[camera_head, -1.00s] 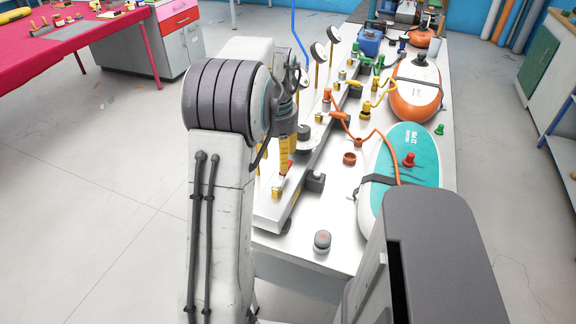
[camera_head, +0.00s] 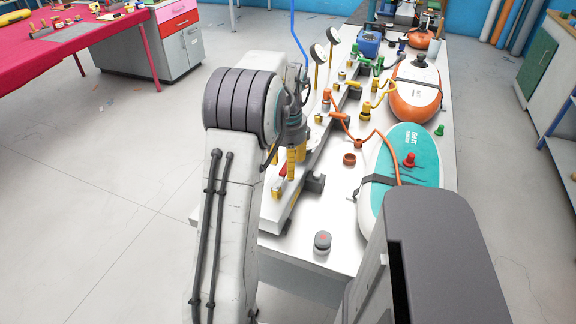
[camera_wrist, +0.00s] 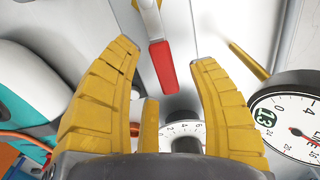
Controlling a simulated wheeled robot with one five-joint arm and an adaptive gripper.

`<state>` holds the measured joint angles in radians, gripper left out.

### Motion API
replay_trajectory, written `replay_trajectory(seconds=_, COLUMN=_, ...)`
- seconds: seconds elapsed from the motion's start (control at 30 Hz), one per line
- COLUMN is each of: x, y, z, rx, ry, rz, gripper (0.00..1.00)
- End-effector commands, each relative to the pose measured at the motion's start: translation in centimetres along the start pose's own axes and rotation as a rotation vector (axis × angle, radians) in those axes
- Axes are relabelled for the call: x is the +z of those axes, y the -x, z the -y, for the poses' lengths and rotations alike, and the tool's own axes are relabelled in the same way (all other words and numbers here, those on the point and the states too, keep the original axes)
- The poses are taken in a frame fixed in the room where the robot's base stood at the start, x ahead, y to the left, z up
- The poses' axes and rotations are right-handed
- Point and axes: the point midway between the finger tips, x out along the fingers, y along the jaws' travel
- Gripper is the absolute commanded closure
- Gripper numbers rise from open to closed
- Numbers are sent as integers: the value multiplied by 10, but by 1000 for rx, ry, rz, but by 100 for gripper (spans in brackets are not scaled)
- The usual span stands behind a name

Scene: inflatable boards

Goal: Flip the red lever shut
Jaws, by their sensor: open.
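The red lever (camera_wrist: 162,66) shows in the wrist view at the top middle, with a pale metal stem running up from its far end. My gripper (camera_wrist: 166,62) is open, its two yellow fingers on either side of the lever's red grip. Gaps show between the grip and both fingers, so nothing is held. In the head view a small red piece of the lever (camera_head: 283,172) shows beside the yellow fingers of my gripper, low over the manifold. My arm hides part of the manifold.
A pressure gauge (camera_wrist: 300,115) stands close to the right finger in the wrist view, and a white dial (camera_wrist: 182,130) lies below. The manifold (camera_head: 281,205) runs along the workbench. A teal board (camera_head: 413,150) with an orange hose and a grey-red knob (camera_head: 322,241) lie to the right.

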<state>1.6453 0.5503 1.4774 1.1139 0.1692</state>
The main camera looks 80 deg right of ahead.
Motion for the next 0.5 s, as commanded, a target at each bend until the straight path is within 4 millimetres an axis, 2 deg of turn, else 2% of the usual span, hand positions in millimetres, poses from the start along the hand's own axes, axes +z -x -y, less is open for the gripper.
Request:
replay_trajectory(seconds=0.4, x=0, y=-7, z=0, rx=0, ry=0, rz=0, gripper=46)
replay_trajectory(seconds=0.43, x=0, y=-7, z=0, rx=0, ry=0, rz=0, gripper=43)
replay_trajectory(seconds=0.5, x=0, y=-7, z=0, rx=0, ry=0, rz=0, gripper=49)
